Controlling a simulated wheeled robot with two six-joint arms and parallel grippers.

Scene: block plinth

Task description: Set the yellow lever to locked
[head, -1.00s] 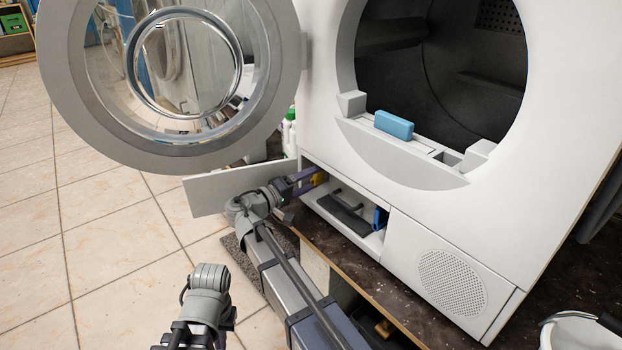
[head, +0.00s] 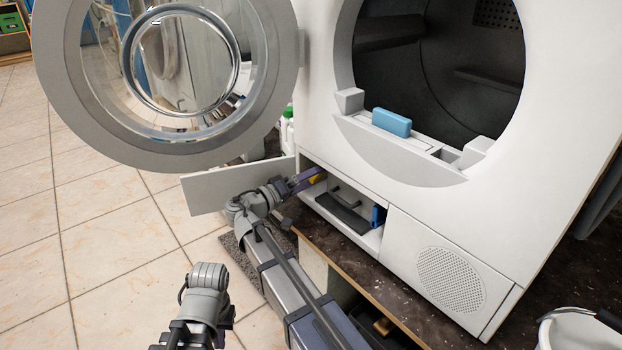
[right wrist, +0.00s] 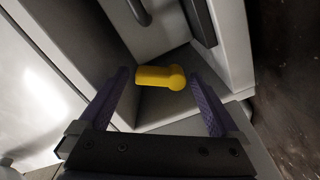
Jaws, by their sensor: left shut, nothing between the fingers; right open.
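The yellow lever (head: 317,179) is in the low open compartment of the white machine, near its left end. In the right wrist view the yellow lever (right wrist: 158,77) lies crosswise, with a rounded knob at its right end. My right gripper (head: 312,176) reaches into the compartment at the lever. In the right wrist view its purple fingers (right wrist: 158,90) are open, one on each side of the lever, with no clear grip on it. My left gripper (head: 222,340) is shut and empty at the bottom edge of the head view, partly cut off, far from the lever.
A dark handle (head: 343,212) and a blue part (head: 377,216) sit right of the lever in the compartment. An open flap (head: 215,190) stands left of it. The open round door (head: 75,110) hangs above. A blue block (head: 391,122) lies on the drum sill.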

